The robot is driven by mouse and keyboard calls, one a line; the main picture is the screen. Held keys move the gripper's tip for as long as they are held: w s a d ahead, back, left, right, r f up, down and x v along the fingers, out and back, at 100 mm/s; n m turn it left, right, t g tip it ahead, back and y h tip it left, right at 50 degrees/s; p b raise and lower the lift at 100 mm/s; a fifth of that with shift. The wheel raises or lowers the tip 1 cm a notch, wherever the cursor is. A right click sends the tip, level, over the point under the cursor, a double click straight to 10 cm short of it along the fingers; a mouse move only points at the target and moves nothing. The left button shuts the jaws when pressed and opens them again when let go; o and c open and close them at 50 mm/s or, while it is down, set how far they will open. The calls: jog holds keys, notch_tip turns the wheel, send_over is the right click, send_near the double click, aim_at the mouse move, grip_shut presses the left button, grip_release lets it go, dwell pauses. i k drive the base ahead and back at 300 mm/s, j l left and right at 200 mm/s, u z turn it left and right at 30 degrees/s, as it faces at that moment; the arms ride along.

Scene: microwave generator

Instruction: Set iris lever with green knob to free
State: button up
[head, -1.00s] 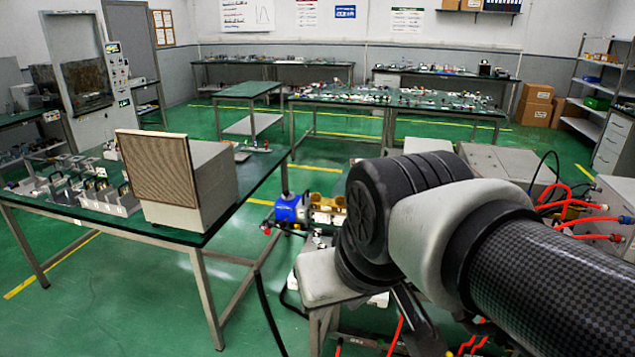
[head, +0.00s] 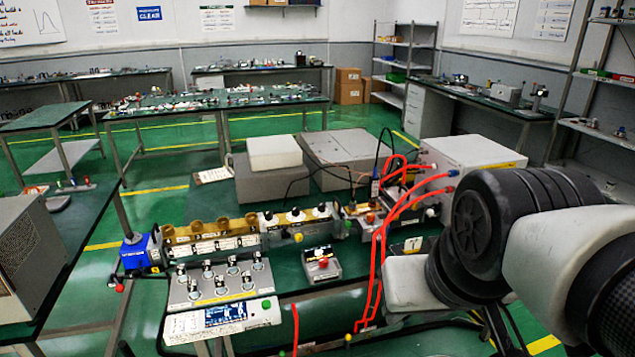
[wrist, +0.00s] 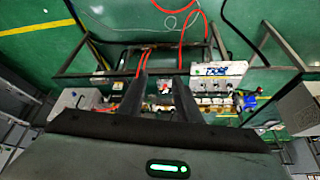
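A microwave bench set-up stands on a dark table in the middle of the head view. A small green knob (head: 266,304) shows at the right end of a white panel with a blue display (head: 225,314). Whether it belongs to the iris lever, and the lever's setting, is too small to tell. A yellow knob (head: 299,237) and a red knob (head: 323,262) sit on nearby units. My gripper (wrist: 161,78) shows in the wrist view with its two dark fingers apart and nothing between them. The bench equipment lies beyond the fingers. In the head view the gripper is hidden or out of frame.
Red hoses (head: 378,265) loop at the right of the bench equipment, close to my arm. Grey boxes (head: 345,157) and a white box (head: 468,160) stand behind. A side table with a beige unit (head: 30,250) is at the left. Green floor shows between tables.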

aim_at(347, 224)
jog(key=i+l, duration=0.2)
jog(key=i, duration=0.3)
jog(key=i+l, duration=0.25)
jog(key=i, duration=0.25)
jog(key=i+l+z, duration=0.1)
jog(key=i, duration=0.45)
jog(key=l, duration=0.1)
